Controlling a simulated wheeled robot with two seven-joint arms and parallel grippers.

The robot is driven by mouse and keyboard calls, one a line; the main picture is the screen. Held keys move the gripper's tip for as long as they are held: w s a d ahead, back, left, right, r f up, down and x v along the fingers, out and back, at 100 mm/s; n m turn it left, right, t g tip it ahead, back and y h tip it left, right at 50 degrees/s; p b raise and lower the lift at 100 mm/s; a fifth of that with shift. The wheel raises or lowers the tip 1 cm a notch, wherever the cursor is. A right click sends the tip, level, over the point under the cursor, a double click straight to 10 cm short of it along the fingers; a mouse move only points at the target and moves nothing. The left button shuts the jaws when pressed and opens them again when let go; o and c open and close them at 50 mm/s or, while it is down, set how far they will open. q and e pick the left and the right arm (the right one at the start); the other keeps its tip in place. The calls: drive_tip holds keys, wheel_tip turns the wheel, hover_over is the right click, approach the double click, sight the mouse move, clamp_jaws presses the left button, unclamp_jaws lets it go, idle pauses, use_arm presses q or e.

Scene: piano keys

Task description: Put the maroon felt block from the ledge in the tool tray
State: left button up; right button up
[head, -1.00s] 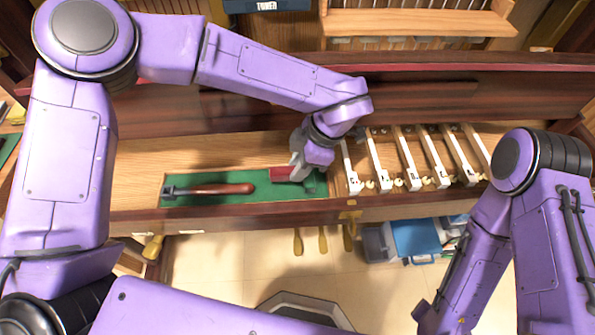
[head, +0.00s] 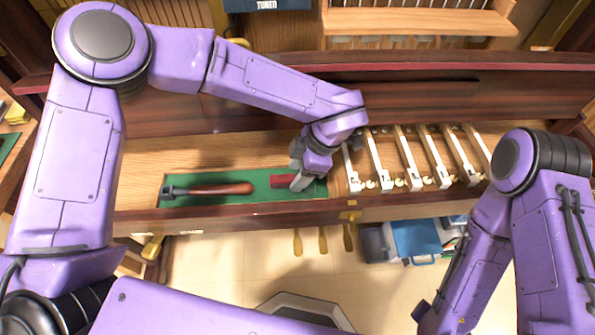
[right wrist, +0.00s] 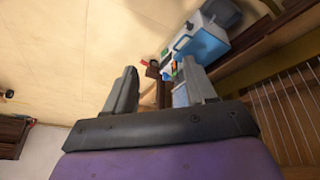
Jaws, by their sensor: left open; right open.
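The maroon felt block (head: 281,181) lies on the green lining of the tool tray (head: 235,178), toward its right end. My left gripper (head: 297,181) is open at the block's right end, low over the tray, and hides part of it. I cannot tell whether a finger still touches the block. My right gripper (right wrist: 160,78) is open and empty in the right wrist view, well away from the tray.
A hammer-like tool with a brown handle (head: 220,188) lies in the left of the tray. Several piano keys (head: 410,165) stand right of it. A blue box (head: 415,238) and yellow-handled tools (head: 322,240) are below the front edge.

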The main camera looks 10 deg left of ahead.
use_arm(q)
drive_tip(key=p+v, duration=0.1)
drive_tip(key=v, duration=1)
drive_tip(key=shift+r, duration=0.3)
